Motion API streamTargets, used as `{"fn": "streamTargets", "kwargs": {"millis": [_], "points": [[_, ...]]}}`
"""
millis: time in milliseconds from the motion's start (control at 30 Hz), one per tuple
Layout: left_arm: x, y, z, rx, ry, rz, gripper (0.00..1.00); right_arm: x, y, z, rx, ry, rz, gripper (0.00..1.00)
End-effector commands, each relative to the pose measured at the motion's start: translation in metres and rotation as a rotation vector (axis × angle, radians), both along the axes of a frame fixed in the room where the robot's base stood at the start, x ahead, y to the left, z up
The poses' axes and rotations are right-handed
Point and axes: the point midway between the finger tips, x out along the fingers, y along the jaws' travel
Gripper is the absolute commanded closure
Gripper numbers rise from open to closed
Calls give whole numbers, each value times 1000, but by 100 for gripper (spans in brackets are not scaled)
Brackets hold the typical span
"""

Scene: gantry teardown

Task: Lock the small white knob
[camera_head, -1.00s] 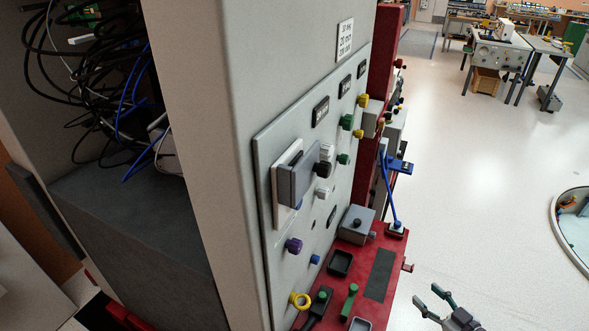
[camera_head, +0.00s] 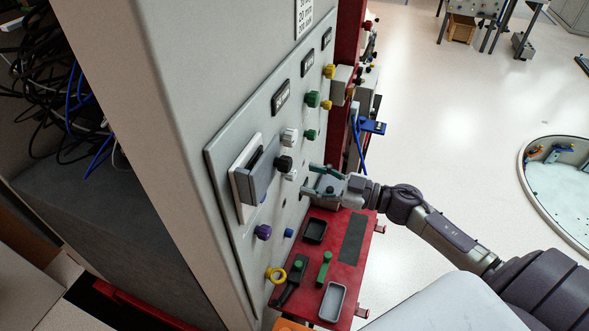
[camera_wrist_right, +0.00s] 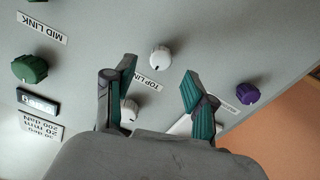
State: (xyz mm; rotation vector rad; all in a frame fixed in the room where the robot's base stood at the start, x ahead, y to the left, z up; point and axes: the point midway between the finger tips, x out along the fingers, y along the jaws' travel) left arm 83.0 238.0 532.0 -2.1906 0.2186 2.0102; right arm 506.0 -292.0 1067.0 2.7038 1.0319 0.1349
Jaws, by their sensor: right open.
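Two white knobs stand on the grey panel, an upper one (camera_head: 289,136) and a lower one (camera_head: 291,174); I cannot tell for sure which is the small one. In the right wrist view one white knob (camera_wrist_right: 160,57) shows just beyond and between the fingertips, near the TOP LINK label. Another white knob (camera_wrist_right: 128,110) is partly hidden by the left-hand finger. My right gripper (camera_head: 312,179) is open and empty, its fingers pointing at the panel, close to the lower white knob and apart from it. My left gripper is not in view.
A black knob (camera_head: 284,163) and a grey box (camera_head: 260,178) stick out beside the white knobs. A purple knob (camera_head: 263,232) is lower left, and green knobs (camera_head: 312,99) are higher up. A red shelf (camera_head: 345,297) with trays lies below my right gripper.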

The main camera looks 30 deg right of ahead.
Motion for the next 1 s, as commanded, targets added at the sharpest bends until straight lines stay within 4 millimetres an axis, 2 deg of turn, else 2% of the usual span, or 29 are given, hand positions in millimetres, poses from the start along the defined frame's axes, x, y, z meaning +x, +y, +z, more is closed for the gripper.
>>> {"fn": "streamTargets", "kwargs": {"millis": [100, 300, 667, 1000], "points": [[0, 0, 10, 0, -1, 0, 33, 17, 15, 4, 4, -1, 0, 45], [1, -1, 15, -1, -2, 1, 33, 33, 29, 1, 3, 0, -3, 45], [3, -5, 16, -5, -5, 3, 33, 36, 32, -1, 0, 1, -1, 45], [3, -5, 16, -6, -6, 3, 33, 36, 32, -1, 0, 1, -1, 100]]}}
